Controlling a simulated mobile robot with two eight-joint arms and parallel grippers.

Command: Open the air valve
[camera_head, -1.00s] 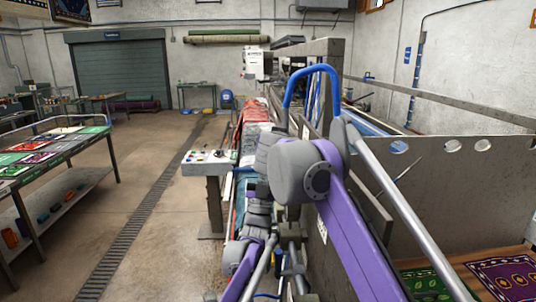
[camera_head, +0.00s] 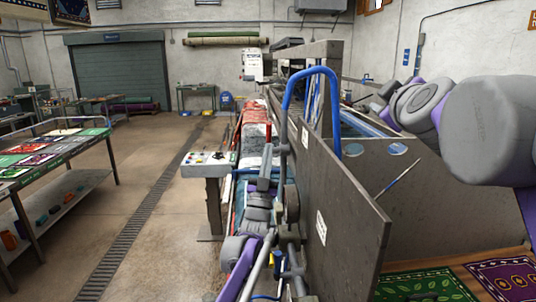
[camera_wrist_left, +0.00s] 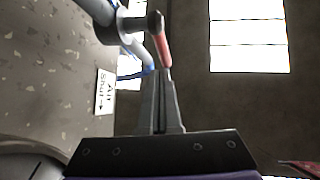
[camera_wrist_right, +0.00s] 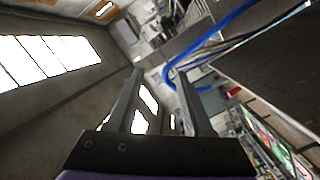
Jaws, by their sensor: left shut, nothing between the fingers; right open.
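The air valve's red lever (camera_wrist_left: 162,48) with a dark end shows in the left wrist view, beside a grey pipe (camera_wrist_left: 131,24). A white sign (camera_wrist_left: 104,92) reading "Air Shut" with an arrow is on the panel near it. My left gripper (camera_wrist_left: 162,76) is shut and empty, its fingertips right by the lever's lower end; I cannot tell whether they touch. My right gripper (camera_wrist_right: 160,74) is open and empty, away from the valve.
A grey panel (camera_head: 345,205) stands right of the pipework, with a blue hose (camera_head: 312,72) looping above. A control box (camera_head: 208,160) stands left of the machine. Patterned rugs (camera_head: 415,284) lie lower right.

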